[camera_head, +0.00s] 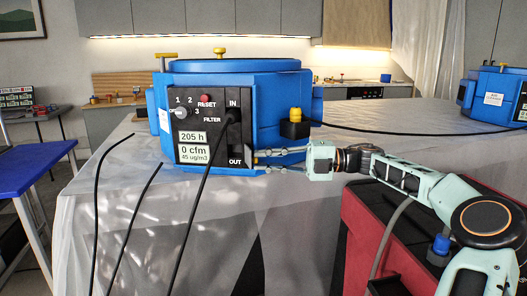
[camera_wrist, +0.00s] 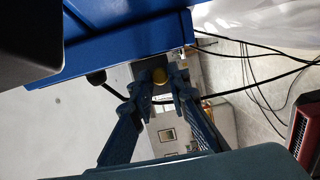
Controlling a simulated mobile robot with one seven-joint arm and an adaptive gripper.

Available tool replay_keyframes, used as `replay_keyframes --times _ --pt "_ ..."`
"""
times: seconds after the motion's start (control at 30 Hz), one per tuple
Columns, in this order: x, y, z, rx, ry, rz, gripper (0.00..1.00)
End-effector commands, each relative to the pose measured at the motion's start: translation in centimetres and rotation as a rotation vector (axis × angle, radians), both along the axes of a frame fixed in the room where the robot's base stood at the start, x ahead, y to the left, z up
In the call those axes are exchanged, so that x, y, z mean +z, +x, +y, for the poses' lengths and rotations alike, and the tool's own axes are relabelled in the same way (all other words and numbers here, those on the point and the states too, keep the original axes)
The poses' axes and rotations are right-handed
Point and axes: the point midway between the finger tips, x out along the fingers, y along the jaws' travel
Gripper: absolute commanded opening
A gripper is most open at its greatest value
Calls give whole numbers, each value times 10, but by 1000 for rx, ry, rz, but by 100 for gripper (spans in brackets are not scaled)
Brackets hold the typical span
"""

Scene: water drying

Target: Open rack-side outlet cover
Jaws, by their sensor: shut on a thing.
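A blue machine (camera_head: 280,90) stands on the covered table in the head view, with a black control panel (camera_head: 215,125) marked IN and OUT. My gripper (camera_head: 260,160) reaches in from the right, its fingertips beside the OUT end of the panel, low on the machine. The machine's blue side (camera_wrist: 120,45) is above. The outlet cover cannot be made out clearly; the fingers partly hide that area.
A yellow-topped black fitting (camera_head: 295,122) with a black cable sits on the machine's right side, above my gripper. Several black cables (camera_head: 185,240) hang at the front. A red case (camera_head: 360,235) stands below my arm. A second blue machine (camera_head: 490,95) is at the right.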

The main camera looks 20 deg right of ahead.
Motion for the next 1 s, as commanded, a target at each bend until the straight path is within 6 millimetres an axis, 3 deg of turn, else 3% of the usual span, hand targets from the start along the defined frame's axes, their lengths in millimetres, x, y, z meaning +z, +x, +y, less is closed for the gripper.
replay_keyframes --times 0.4,1.0 --pt "3 8 -3 132 3 -1 0" --pt "1 9 -4 157 3 -2 0"
